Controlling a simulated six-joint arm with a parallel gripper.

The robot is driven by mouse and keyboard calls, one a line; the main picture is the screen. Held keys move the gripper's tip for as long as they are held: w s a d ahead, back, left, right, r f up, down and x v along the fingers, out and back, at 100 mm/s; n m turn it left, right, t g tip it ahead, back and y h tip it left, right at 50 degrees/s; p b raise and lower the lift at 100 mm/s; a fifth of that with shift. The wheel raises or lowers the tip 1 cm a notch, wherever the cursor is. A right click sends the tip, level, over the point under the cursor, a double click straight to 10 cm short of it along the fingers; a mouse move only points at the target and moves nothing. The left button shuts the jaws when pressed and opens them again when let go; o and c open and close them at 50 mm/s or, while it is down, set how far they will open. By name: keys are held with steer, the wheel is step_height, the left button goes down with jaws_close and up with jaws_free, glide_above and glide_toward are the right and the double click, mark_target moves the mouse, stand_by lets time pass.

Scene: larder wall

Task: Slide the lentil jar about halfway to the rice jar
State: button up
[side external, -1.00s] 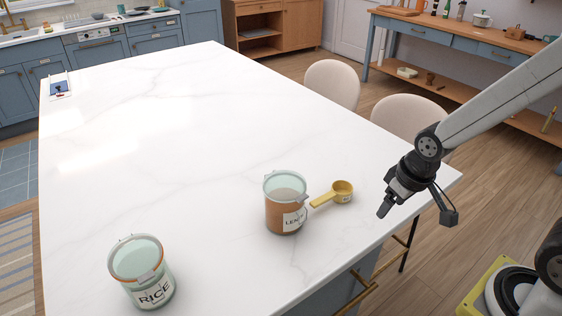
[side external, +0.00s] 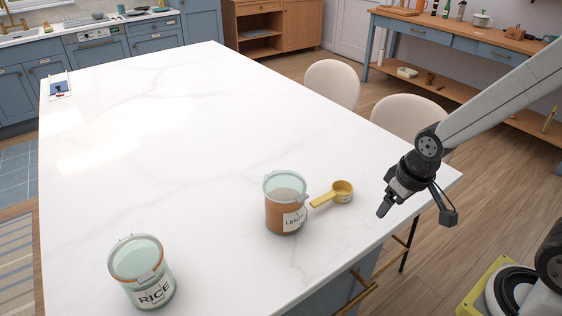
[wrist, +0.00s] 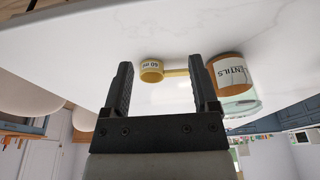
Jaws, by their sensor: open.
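The lentil jar (side external: 286,208) stands upright on the white counter, orange-brown inside with a pale green clear lid and a "LENTILS" label. It also shows in the wrist view (wrist: 228,75), just right of the right finger. The rice jar (side external: 143,275) stands upright to its left and nearer the front, with a clear greenish body and a "RICE" label; it is out of the wrist view. My gripper (side external: 384,207) is over the right part of the counter, to the right of the lentil jar and apart from it. In the wrist view my gripper (wrist: 162,88) is open and empty.
A yellow measuring scoop (side external: 342,190) lies right of the lentil jar, its handle pointing at the jar; I cannot tell if they touch. The counter (side external: 180,170) is clear between the two jars. Two pale chairs (side external: 333,84) stand along the far right edge.

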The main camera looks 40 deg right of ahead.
steer(key=c, duration=0.6)
steer(key=shift+w+r, duration=0.1)
steer(key=shift+w, duration=0.15)
steer(key=c, duration=0.3)
steer(key=shift+w+m, duration=0.35)
steer(key=shift+m, duration=0.15)
jaws_close()
steer(key=w+r+m+g+y, duration=0.2)
steer(key=w+m+y, duration=0.1)
steer(key=w+m, duration=1.3)
steer(key=shift+w+a+r+m+g, duration=0.3)
steer(key=shift+w+g, duration=0.1)
steer(key=shift+w, duration=0.7)
